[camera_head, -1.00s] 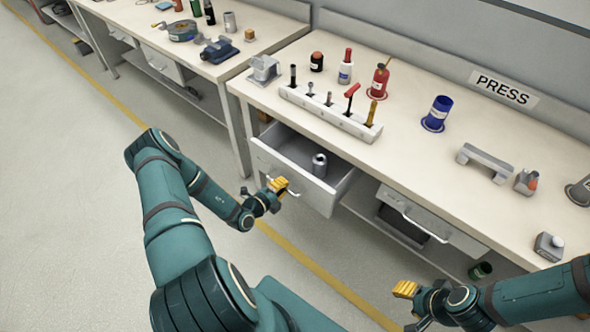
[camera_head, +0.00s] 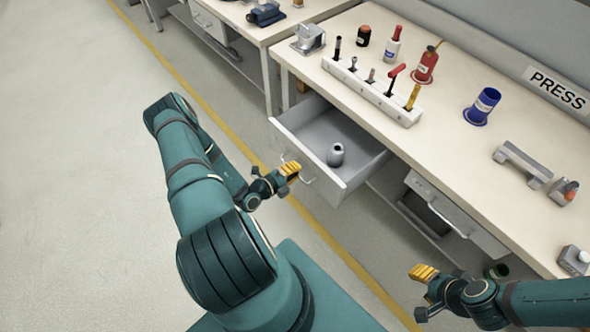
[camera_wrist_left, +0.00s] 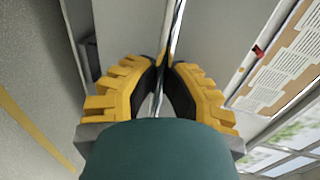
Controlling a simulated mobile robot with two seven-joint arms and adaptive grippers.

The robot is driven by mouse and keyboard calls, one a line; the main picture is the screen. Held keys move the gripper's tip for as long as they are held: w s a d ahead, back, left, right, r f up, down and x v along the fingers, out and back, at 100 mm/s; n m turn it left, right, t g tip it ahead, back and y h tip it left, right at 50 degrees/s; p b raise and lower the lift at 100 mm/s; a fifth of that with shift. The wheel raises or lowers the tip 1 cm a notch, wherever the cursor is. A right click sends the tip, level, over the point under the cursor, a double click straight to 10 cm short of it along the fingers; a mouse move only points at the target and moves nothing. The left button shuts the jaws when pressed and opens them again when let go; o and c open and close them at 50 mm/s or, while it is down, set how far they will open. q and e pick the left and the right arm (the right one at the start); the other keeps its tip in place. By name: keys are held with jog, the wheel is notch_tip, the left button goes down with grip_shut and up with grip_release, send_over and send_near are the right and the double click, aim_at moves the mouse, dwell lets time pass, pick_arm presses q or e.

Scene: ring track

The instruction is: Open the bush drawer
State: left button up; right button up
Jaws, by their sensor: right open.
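The bush drawer (camera_head: 318,182) is pulled out from under the bench's left end, with its grey tray showing. A small grey metal bush (camera_head: 336,155) stands inside it. My left gripper (camera_head: 291,169) is at the drawer's front. In the left wrist view its yellow fingers (camera_wrist_left: 166,68) are closed around the shiny bar handle (camera_wrist_left: 172,35). My right gripper (camera_head: 423,272) is open and empty, low in front of the bench and apart from everything.
The bench (camera_head: 440,150) carries a tool rack (camera_head: 372,91), a red bottle (camera_head: 427,66), a blue can (camera_head: 482,105) and a grey bracket (camera_head: 522,164). A second, closed drawer (camera_head: 455,215) is to the right. The floor left of my left arm is clear.

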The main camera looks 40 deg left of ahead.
pick_arm(q)
jog(key=o, duration=0.4)
jog(key=shift+s, duration=0.1)
jog(key=v, duration=1.1)
jog(key=shift+s+a+r, duration=0.1)
jog(key=shift+s+a, duration=0.05)
jog(key=shift+s, duration=0.25)
